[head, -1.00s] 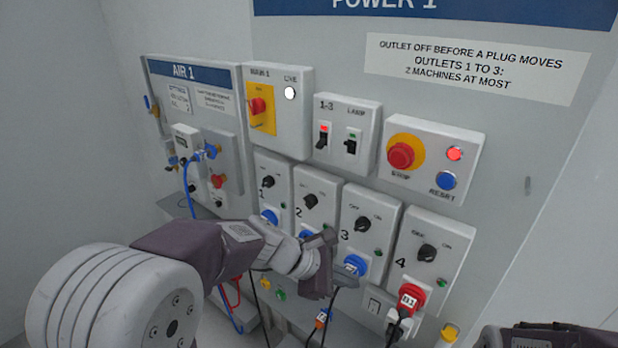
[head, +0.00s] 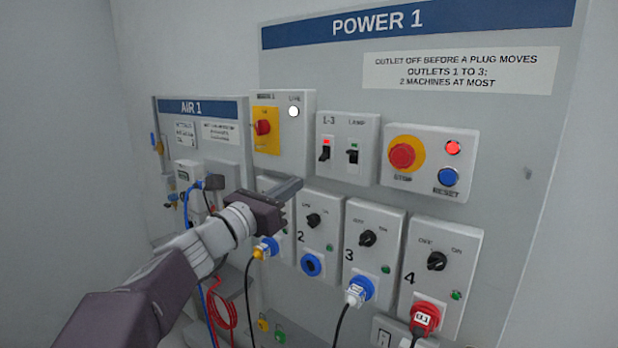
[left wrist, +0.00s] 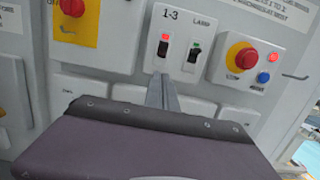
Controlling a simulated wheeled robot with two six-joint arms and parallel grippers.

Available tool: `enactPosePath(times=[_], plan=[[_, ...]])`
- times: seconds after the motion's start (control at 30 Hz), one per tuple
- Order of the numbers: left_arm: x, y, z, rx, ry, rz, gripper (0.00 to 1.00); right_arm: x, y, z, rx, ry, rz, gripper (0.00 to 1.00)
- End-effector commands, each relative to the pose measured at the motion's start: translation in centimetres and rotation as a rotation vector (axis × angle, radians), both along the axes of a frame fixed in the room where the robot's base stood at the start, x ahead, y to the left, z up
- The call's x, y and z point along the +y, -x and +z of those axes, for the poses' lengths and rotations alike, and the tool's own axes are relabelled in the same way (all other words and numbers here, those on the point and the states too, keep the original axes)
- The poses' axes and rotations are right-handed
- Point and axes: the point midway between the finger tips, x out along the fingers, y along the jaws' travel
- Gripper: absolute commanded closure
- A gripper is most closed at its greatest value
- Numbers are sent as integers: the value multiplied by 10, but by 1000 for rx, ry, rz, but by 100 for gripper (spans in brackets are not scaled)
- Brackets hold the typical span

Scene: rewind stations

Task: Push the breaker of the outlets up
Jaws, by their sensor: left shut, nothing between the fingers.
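The breaker of the outlets (head: 325,151) is the black toggle marked 1-3 on a light grey box, with a red light above it. It also shows in the left wrist view (left wrist: 163,48). Its lever appears to be down. The lamp breaker (head: 353,154) sits to its right under a green light. My left gripper (head: 298,186) is shut and empty, below and left of the breaker box, in front of the outlet 1 panel. In the left wrist view its fingers (left wrist: 161,80) point up at the breaker from just below, seemingly apart from it. My right gripper is not in view.
A yellow and red main switch (head: 263,128) is left of the breaker box. A red stop button (head: 402,155) and blue reset button (head: 448,177) are to its right. Below are outlet panels with black knobs (head: 367,239), blue sockets and plugged cables.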

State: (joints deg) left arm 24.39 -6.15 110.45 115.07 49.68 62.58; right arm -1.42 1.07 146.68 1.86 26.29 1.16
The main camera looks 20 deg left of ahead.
Motion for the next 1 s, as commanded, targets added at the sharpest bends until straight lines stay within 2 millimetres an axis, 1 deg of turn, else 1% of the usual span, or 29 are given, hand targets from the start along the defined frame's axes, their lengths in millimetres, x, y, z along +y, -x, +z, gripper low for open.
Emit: enactPosePath(times=[0.3, 0.4, 0.5, 0.67, 1.0], plan=[[-21, -57, 10, 2, 1, -3, 100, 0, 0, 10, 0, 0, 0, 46], [-26, -71, 12, 2, 1, -2, 100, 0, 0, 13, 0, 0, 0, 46], [-30, -81, 13, 2, 1, -2, 100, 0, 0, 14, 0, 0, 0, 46], [-32, -87, 14, 1, 1, 0, 100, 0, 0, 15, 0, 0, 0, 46], [-32, -87, 15, 5, -1, 0, 100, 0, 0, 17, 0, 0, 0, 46]])
